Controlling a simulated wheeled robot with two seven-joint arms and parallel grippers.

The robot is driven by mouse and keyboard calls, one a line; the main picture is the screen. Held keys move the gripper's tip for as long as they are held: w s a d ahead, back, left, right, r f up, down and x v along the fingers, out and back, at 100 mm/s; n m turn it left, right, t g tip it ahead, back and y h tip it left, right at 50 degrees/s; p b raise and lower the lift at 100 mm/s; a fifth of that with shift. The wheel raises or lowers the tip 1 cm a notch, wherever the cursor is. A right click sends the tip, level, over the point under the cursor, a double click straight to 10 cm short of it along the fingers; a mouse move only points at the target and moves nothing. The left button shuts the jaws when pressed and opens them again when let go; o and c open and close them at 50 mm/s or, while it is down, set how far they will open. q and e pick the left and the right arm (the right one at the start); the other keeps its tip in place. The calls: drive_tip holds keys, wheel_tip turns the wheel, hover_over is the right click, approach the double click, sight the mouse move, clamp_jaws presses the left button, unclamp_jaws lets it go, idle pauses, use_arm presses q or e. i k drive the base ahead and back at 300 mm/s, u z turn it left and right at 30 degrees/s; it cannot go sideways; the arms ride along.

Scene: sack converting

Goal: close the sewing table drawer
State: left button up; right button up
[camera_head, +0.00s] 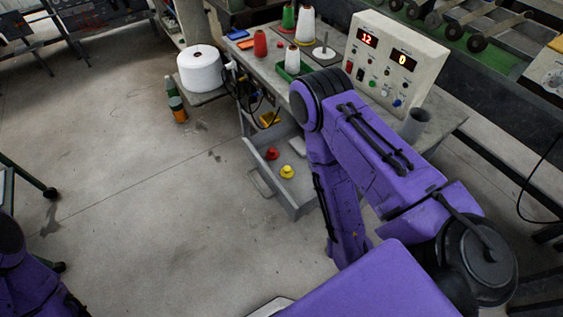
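The sewing table drawer (272,182) is grey and stands pulled out below the table, with a pale handle (260,184) on its front. A red spool (272,154) and a yellow spool (287,172) are in it. The grey sewing table (265,68) is behind it. My purple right arm crosses in front of the table and covers the drawer's right side; its forearm runs downward. Neither gripper shows. Only part of my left arm is in view at the lower left corner.
Green-orange cones (176,103) stand on the floor. The floor left of the drawer is clear.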

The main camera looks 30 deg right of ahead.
sight(297, 195)
drive_tip(key=z, duration=0.45)
drive_tip(key=i, duration=0.55)
drive_tip(key=z, duration=1.7)
drive_tip(key=k, duration=0.45)
drive_tip(key=u, duration=1.05)
